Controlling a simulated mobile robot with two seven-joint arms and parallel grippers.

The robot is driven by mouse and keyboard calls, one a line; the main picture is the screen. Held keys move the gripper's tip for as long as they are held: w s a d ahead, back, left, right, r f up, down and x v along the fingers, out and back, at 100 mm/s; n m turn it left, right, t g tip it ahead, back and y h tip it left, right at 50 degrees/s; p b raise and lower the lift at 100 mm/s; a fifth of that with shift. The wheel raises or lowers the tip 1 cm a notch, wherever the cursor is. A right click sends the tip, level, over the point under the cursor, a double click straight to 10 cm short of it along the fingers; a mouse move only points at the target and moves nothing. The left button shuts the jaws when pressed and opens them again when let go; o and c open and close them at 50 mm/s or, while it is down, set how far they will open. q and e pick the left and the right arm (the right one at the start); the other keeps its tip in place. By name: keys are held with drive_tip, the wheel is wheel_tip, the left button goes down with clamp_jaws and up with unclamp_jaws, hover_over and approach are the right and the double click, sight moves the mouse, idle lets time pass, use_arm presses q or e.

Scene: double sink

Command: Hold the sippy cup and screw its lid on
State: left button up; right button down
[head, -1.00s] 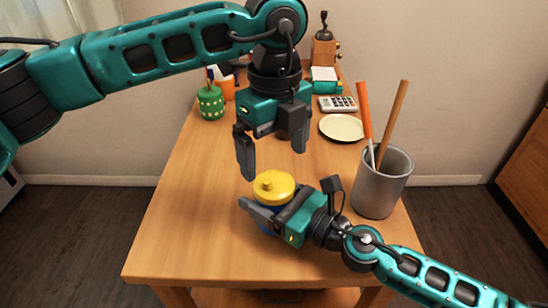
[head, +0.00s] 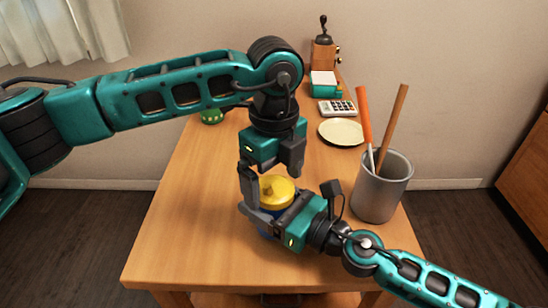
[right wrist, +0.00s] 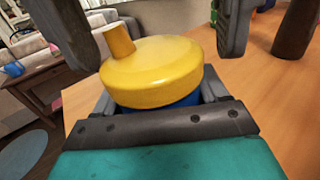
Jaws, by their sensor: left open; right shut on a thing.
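The sippy cup (head: 263,228) is blue and stands upright near the front of the table, mostly hidden by my right gripper. It also shows as a blue strip in the right wrist view (right wrist: 182,103). The yellow lid (head: 276,192), with a spout, sits on top of the cup; its spout shows in the right wrist view (right wrist: 118,40). My right gripper (head: 268,218) is shut on the cup below the lid. My left gripper (head: 271,180) is open and points down over the lid, its fingers on either side. I cannot tell whether they touch it.
A grey metal holder (head: 381,190) with long utensils stands close to my right gripper. A plate (head: 342,132), a calculator (head: 337,107), and a coffee grinder (head: 323,52) are farther back. A green pot (head: 211,116) is partly behind my left arm. The table's left front is clear.

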use_arm(q)
drive_tip(key=shift+f, duration=0.9)
drive_tip(key=c, duration=1.1)
drive_tip(key=shift+o, duration=0.2)
drive_tip(key=m, duration=0.3)
drive_tip(key=o, duration=1.1)
drive_tip(key=shift+o, duration=0.2)
